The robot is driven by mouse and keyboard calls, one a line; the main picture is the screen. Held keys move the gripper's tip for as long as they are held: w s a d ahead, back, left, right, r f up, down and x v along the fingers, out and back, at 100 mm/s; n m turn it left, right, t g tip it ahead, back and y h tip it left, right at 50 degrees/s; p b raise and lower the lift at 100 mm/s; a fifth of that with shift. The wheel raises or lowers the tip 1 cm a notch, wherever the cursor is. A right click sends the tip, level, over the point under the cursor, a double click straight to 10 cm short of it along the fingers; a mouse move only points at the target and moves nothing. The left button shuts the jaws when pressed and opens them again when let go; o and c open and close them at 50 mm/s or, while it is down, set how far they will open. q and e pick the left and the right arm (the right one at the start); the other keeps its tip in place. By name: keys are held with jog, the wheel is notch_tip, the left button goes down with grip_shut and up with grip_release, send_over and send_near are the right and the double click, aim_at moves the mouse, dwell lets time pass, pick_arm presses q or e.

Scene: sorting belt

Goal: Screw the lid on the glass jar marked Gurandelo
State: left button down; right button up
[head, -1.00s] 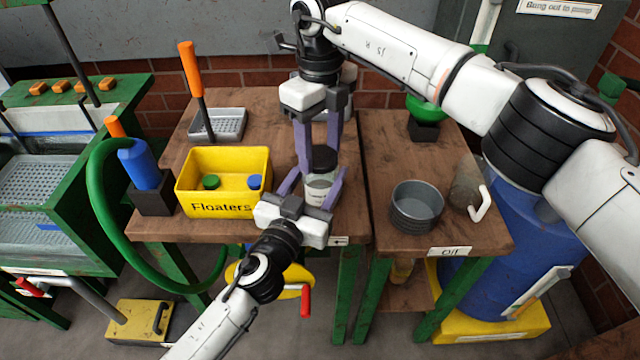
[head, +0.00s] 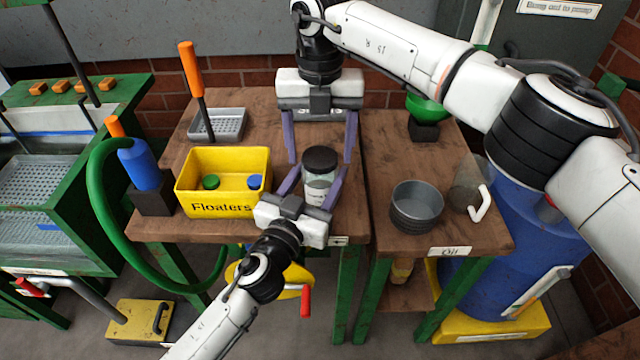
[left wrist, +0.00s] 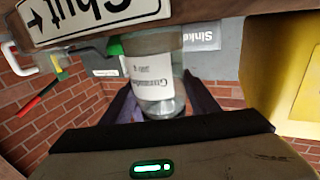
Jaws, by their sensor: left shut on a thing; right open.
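The glass jar (head: 318,192) stands upright near the front edge of the middle table, with a dark lid (head: 320,158) on its top. In the left wrist view the jar (left wrist: 152,75) appears upside down, and its white label reads roughly "Gurandelo". My left gripper (head: 311,184) is shut around the jar's body from the front. My right gripper (head: 320,158) points down from above, its purple fingers spread wide on either side of the lid, apart from it. How far the lid is threaded cannot be told.
A yellow "Floaters" bin (head: 222,208) with green and blue caps stands left of the jar. A grey "Sinkers" container (left wrist: 200,38) is behind it. A round grey tin (head: 417,208) and a clear jug (head: 470,185) stand on the right table.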

jog(key=shift+r, duration=2.25)
jog(key=shift+o, duration=0.3)
jog(key=n, duration=0.2)
jog(key=r+n, duration=0.1)
jog(key=n, duration=0.3)
jog(key=shift+r, duration=0.3)
jog(key=n, duration=0.2)
jog(key=r+n, duration=0.1)
jog(key=shift+n, duration=0.4)
jog(key=n, duration=0.2)
jog(key=r+n, duration=0.1)
jog(key=shift+n, duration=0.4)
jog(key=shift+f, duration=0.1)
jog(key=shift+f, duration=4)
